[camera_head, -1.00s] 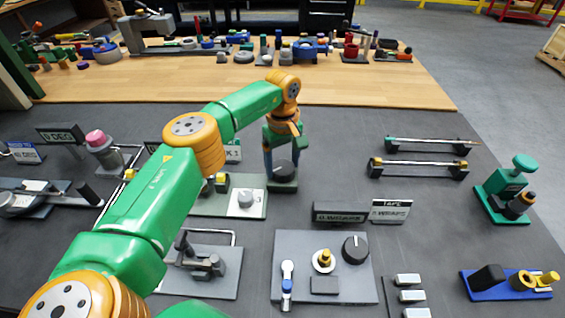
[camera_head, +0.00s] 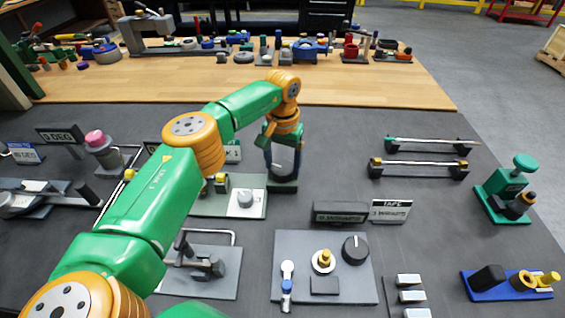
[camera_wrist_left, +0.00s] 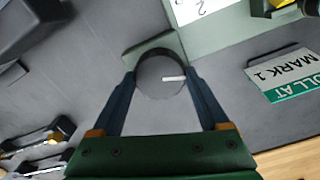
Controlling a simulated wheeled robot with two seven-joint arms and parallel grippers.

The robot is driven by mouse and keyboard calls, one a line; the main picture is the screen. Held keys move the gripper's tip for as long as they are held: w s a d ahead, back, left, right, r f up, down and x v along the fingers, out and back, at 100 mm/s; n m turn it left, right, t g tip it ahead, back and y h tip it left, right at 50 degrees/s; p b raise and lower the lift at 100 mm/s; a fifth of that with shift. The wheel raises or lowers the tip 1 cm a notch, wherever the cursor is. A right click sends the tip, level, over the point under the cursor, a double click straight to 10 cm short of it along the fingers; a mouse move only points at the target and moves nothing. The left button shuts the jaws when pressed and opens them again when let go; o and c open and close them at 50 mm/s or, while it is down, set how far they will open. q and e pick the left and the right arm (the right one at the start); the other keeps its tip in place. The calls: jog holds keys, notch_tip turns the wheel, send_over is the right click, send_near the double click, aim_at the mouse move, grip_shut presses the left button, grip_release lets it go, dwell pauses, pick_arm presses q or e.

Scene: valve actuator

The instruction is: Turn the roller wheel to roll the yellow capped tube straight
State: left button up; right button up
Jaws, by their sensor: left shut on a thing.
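The roller wheel is a dark round knob with a white mark line (camera_head: 284,163), on a small green base (camera_head: 282,186) at centre. It also shows in the left wrist view (camera_wrist_left: 160,80). My left gripper (camera_wrist_left: 160,75) points down with its fingers shut on opposite sides of the wheel. It also shows in the head view (camera_head: 282,150). A yellow piece (camera_head: 222,181), probably the tube's cap, sits on the grey-green plate beside the wheel. My arm hides part of it. A yellow part (camera_wrist_left: 285,5) is cut off at the wrist view's top edge. My right gripper is out of view.
A white numbered dial (camera_head: 245,199) is on the plate (camera_head: 240,212). A sign reading MARK 1 (camera_wrist_left: 285,75) stands close by. A grey panel with a black knob (camera_head: 355,250) lies in front. Rod racks (camera_head: 420,168) are to the right. A wooden bench (camera_head: 350,88) runs behind.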

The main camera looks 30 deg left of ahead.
aim_at(283, 166)
pick_arm(q)
jog(key=shift+w+r+m, duration=0.1)
jog(key=shift+m, duration=0.8)
jog(key=o, duration=1.2)
jog(key=shift+o, duration=0.2)
jog(key=shift+r, duration=0.2)
notch_tip(283, 166, up, 4)
jog(key=shift+f+b, duration=0.15)
jog(key=shift+b, duration=0.3)
notch_tip(283, 166, up, 2)
jog(key=shift+r+p, duration=0.1)
jog(key=shift+p, duration=0.5)
jog(key=shift+r, duration=0.45)
